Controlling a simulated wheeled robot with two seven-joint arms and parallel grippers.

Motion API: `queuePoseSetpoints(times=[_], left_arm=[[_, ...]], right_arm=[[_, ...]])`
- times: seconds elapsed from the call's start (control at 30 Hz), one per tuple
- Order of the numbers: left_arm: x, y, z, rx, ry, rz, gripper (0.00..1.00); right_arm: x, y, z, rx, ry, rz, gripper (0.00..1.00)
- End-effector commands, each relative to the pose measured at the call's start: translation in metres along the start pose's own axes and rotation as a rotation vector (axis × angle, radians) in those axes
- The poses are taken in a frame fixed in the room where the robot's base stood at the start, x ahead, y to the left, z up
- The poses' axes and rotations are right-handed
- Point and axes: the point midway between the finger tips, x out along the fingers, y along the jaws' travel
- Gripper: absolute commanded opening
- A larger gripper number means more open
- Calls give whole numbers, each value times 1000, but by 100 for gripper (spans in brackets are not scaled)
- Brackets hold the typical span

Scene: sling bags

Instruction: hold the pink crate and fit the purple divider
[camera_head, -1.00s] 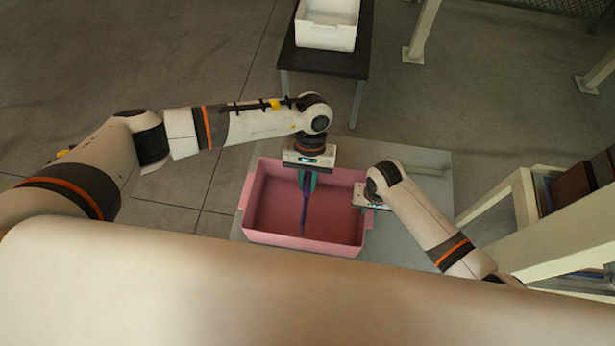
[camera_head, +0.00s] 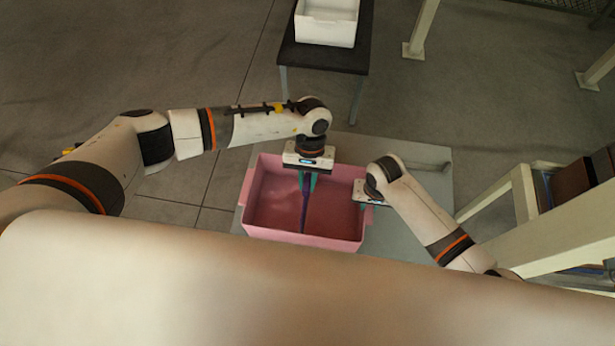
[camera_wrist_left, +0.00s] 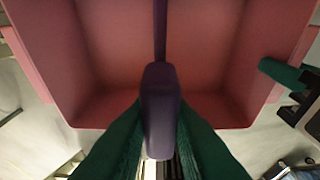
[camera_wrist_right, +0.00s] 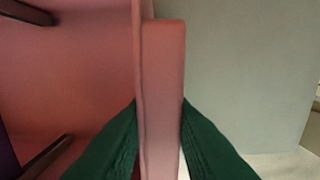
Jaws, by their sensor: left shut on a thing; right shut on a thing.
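The pink crate (camera_head: 275,210) stands open-topped on a grey surface in the head view. The purple divider (camera_head: 304,212) runs across the crate's middle; whether it is seated at the bottom is hard to tell. My left gripper (camera_head: 307,182) is shut on the divider's top at the crate's far side; in the left wrist view its green fingers grip the divider's thick end (camera_wrist_left: 160,108). My right gripper (camera_head: 366,205) is shut on the crate's right wall; the right wrist view shows its green fingers on either side of the pink rim (camera_wrist_right: 163,95).
Dark bars (camera_wrist_right: 45,158) stick out inside the crate in the right wrist view. A white bin (camera_head: 327,24) sits on a dark stand (camera_head: 325,58) behind. A cream frame with shelves (camera_head: 490,198) stands at the right.

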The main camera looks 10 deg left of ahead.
Motion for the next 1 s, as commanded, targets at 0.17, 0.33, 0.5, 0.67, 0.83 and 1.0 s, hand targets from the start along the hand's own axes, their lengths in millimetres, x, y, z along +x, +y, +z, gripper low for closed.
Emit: queuePoseSetpoints(times=[0.17,0.33,0.5,0.67,0.83,1.0], left_arm=[[4,0,1,0,0,-1,0],[8,0,3,-1,0,-1,0],[12,-1,4,0,0,-1,0],[16,-1,5,0,0,-1,0],[20,-1,6,1,-1,-1,0],[24,0,8,0,-1,0,0]], right_arm=[[0,0,0,0,-1,0,0],[0,0,0,0,-1,0,0],[0,0,0,0,-1,0,0],[0,0,0,0,-1,0,0],[0,0,0,0,-1,0,0],[0,0,0,0,-1,0,0]])
